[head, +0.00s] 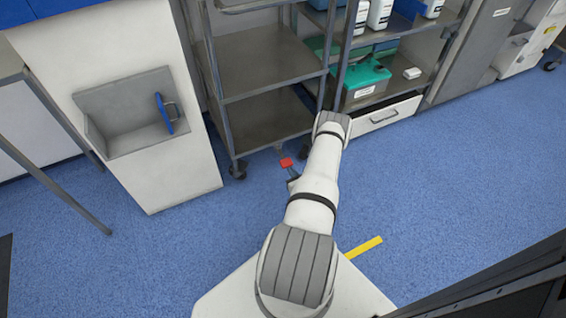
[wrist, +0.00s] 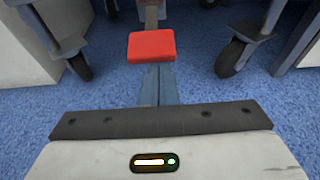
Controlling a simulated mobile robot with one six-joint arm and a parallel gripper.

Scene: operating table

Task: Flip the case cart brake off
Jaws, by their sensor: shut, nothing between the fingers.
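The case cart (head: 262,65) is a grey metal shelf frame on dark casters at upper middle in the head view. Its red brake pedal (head: 286,162) sits low at the front edge, near the floor. In the wrist view the red pedal (wrist: 152,46) shows at top centre, on a grey lever (wrist: 151,14). My gripper (wrist: 157,70) is shut and empty, its fingers pointing at the pedal's near edge. I cannot tell whether the tips touch it. In the head view my gripper (head: 292,182) is small and partly hidden by my arm, just below the pedal.
Cart casters stand left (wrist: 80,66) and right (wrist: 232,57) of the pedal. A white cabinet (head: 170,175) with a blue-handled recess stands left. A shelf unit with bottles and a teal box (head: 366,80) stands right. Blue floor (head: 440,180) is open in front.

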